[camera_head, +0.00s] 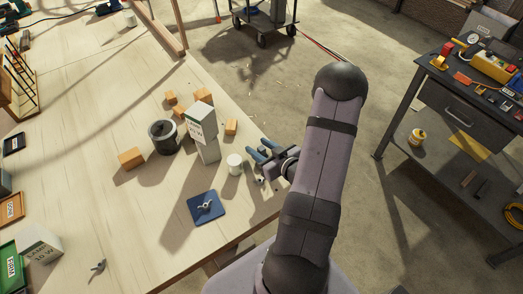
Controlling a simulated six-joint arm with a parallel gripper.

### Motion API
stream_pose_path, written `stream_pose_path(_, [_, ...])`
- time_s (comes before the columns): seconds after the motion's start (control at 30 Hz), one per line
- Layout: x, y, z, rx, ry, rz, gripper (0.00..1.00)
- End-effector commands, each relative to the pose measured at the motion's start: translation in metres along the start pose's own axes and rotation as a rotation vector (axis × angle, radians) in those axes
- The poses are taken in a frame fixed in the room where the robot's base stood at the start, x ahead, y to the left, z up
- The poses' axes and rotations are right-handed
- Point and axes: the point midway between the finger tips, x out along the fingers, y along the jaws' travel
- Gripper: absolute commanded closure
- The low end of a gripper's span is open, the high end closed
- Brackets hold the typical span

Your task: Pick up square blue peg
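No square blue peg can be made out on the table. The one square blue thing there is a flat dark-blue plate (197,213) near the table's front edge, with a small metal wing-nut-like piece (205,206) on it. My gripper (258,149) is at the table's right edge, above and to the right of the plate in the picture. Its two blue-grey fingers point left and look apart, with nothing seen between them. A small white cylinder (235,165) stands just left of the gripper; I cannot tell whether they touch.
A tall grey-white box (207,145), a dark round pot (162,138) and several orange-brown blocks (131,158) stand left of my gripper. A white box (42,247) and a green box (12,262) are at lower left. The table's left middle is mostly clear.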

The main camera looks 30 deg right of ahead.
Motion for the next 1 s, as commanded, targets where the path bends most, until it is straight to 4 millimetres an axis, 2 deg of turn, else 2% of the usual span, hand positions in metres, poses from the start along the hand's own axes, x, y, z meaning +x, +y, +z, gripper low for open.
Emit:
stream_pose_path(0.2, [0.019, 0.000, 0.000, 0.001, -0.001, -0.001, 0.61])
stream_pose_path(0.47, [0.021, 0.001, 0.000, 0.000, 0.000, 0.001, 0.61])
stream_pose_path(0.6, [0.021, 0.001, 0.000, 0.000, 0.000, 0.001, 0.94])
stream_pose_path(0.63, [0.021, 0.001, 0.000, 0.000, 0.000, 0.001, 1.00])
stream_pose_path(1.0, [0.020, 0.001, -0.001, 0.000, 0.000, 0.001, 1.00])
